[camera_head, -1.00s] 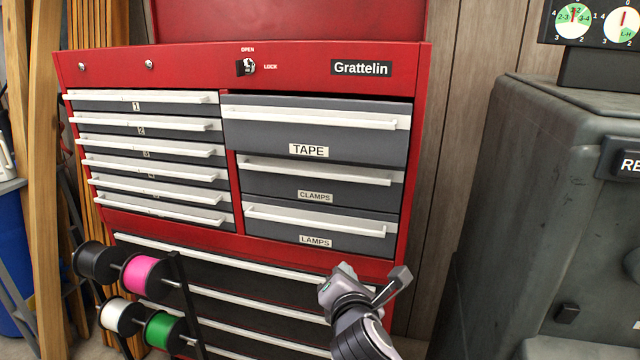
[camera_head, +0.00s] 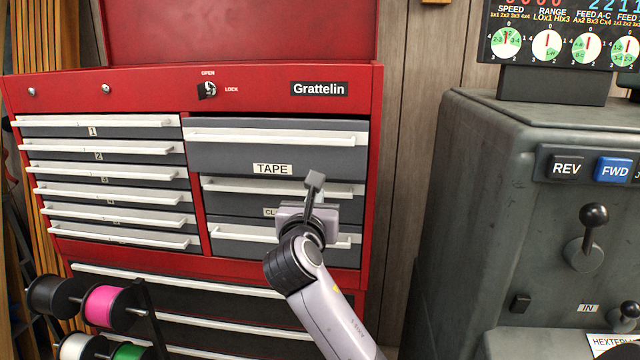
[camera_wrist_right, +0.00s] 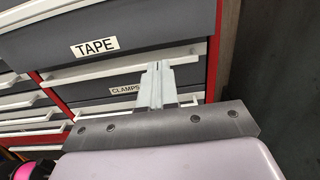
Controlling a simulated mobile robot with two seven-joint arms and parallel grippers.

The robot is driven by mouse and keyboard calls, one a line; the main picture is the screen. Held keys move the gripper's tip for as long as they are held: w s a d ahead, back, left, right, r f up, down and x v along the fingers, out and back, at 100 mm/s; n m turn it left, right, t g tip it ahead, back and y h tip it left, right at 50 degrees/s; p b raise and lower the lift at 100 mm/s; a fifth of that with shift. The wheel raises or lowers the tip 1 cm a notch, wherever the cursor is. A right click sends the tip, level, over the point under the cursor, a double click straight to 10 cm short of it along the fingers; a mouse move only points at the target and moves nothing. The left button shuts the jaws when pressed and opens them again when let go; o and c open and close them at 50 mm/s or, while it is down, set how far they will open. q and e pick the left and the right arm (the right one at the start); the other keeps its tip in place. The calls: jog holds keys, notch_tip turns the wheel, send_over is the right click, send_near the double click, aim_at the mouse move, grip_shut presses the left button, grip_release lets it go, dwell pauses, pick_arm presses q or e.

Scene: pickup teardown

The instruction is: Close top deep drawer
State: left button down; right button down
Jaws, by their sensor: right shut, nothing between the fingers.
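The top deep drawer is the grey one labelled TAPE (camera_head: 268,156), with a long white handle, at the upper right of the red tool chest. It stands slightly out from the chest front, with a dark gap above it. Its face also shows in the right wrist view (camera_wrist_right: 150,30). My right gripper (camera_head: 315,180) is shut and empty. It points up, just below the TAPE drawer's lower edge and in front of the CLAMPS drawer (camera_head: 235,193), partly hiding that label. I cannot tell whether it touches anything. In the right wrist view the closed fingers (camera_wrist_right: 158,68) appear below the TAPE drawer. My left gripper is not in view.
The red tool chest (camera_head: 150,84) has several shallow drawers at left. A spool rack with a pink spool (camera_head: 103,305) stands at lower left. A large grey machine (camera_head: 480,200) stands at right, with a wood-panelled wall (camera_head: 415,100) between.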

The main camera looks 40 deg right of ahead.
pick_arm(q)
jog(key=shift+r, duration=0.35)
pick_arm(e)
jog(key=x, duration=0.7)
jog(key=shift+w+d, duration=0.2)
jog(key=shift+w, duration=0.05)
